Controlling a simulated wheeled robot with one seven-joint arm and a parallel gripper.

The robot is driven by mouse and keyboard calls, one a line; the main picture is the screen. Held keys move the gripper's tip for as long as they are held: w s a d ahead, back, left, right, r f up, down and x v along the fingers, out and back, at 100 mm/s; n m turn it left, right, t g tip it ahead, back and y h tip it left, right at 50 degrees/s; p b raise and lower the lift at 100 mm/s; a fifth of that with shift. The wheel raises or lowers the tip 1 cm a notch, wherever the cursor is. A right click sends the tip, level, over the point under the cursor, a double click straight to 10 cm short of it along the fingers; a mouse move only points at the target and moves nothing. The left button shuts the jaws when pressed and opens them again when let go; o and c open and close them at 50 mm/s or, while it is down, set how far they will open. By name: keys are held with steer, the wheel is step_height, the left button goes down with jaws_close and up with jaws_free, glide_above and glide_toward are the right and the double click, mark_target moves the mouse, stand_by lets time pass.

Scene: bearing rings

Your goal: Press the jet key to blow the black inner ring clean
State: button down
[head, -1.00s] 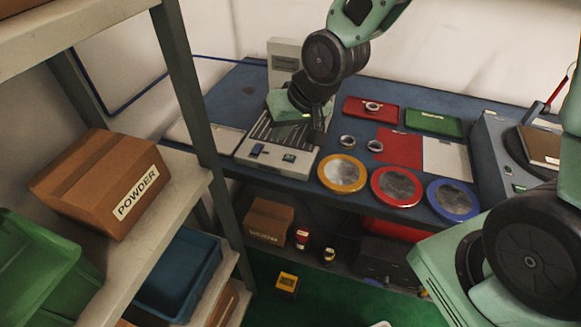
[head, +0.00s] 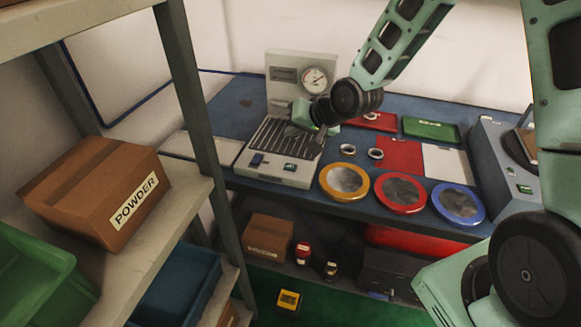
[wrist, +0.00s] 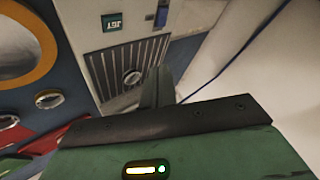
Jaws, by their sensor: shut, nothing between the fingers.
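The pale blowing station (head: 277,172) has a slotted grille (head: 270,133). On its front panel sit a dark blue key (head: 257,160) and a green label (head: 290,167). The wrist view shows that label reading JET (wrist: 112,22), with the key (wrist: 161,14) beside it. One ring (wrist: 132,77) lies on the grille; its grey rim shows, but I cannot tell whether it is the black inner ring. My gripper (head: 301,131) is shut and empty over the right part of the grille, apart from the key. Its fingers (wrist: 158,75) show beside the ring in the wrist view.
A dial gauge (head: 315,79) stands behind the grille. Two loose rings (head: 347,150) (head: 375,154) lie to the right, behind orange, red and blue round dishes (head: 344,181) (head: 400,193) (head: 458,203). A shelf post (head: 190,110) stands at the left.

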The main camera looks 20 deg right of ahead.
steer(key=b, duration=0.6)
glide_above(294, 168)
step_height(294, 168, down, 7)
steer(key=shift+a+r, duration=0.1)
steer(key=shift+r, duration=0.1)
steer(key=shift+f+b, duration=0.55)
steer(key=shift+f, duration=0.4)
steer(key=shift+f, duration=0.1)
stand_by(0.6)
steer(key=shift+f, duration=0.3)
steer(key=shift+f+b, duration=0.35)
steer(key=shift+b, duration=0.1)
stand_by(0.4)
steer(key=shift+r, duration=0.1)
steer(key=shift+r+p, duration=0.7)
steer(key=shift+p, duration=0.05)
